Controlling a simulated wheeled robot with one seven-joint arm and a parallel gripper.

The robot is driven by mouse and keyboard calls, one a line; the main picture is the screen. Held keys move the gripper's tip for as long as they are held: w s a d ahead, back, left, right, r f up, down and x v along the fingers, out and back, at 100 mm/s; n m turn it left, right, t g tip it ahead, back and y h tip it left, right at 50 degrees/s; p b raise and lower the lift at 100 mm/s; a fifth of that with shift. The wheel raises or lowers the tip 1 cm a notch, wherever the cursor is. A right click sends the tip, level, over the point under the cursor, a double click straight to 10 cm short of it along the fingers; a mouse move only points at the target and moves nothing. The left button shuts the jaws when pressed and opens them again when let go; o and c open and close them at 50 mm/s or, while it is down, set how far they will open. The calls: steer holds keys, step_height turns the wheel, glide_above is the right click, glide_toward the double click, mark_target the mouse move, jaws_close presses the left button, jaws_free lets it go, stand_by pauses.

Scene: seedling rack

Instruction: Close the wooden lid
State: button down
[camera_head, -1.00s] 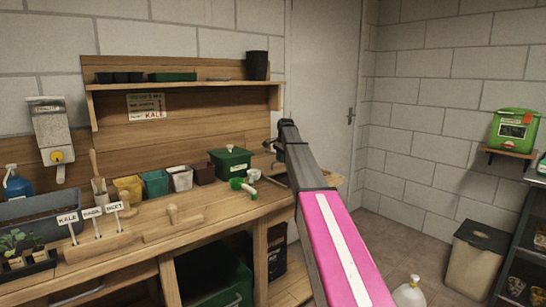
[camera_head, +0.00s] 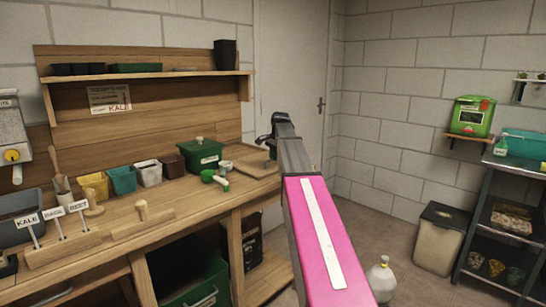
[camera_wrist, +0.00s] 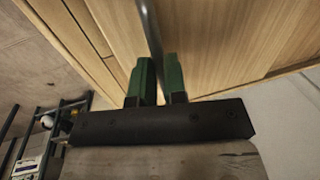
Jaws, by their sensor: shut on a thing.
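A pale wooden panel (camera_head: 252,160), which may be the wooden lid, lies at the right end of the workbench, partly hidden by my arm. I cannot tell how far open it is. In the head view my arm reaches over this end, and its tip hides most of my gripper. In the wrist view my gripper (camera_wrist: 160,64) has two green fingers shut on a thin dark bar (camera_wrist: 151,35). The bar runs up from between the fingers, in front of wooden boards (camera_wrist: 215,40). What the bar belongs to is unclear.
The workbench (camera_head: 125,215) holds a green box (camera_head: 200,156), several small pots and plant labels. A white bottle (camera_head: 381,280) and a bin (camera_head: 437,240) stand on the floor at right. A dark shelf unit (camera_head: 500,215) stands far right. Floor between is open.

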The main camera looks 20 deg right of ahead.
steer(key=shift+s+d, duration=0.1)
steer(key=shift+s, duration=0.1)
steer(key=c, duration=1.2)
jaws_free()
steer(key=shift+o, duration=0.2)
step_height(320, 180, up, 11)
steer(key=s+d, duration=0.1)
steer(key=s, duration=0.1)
steer(key=shift+f, duration=0.15)
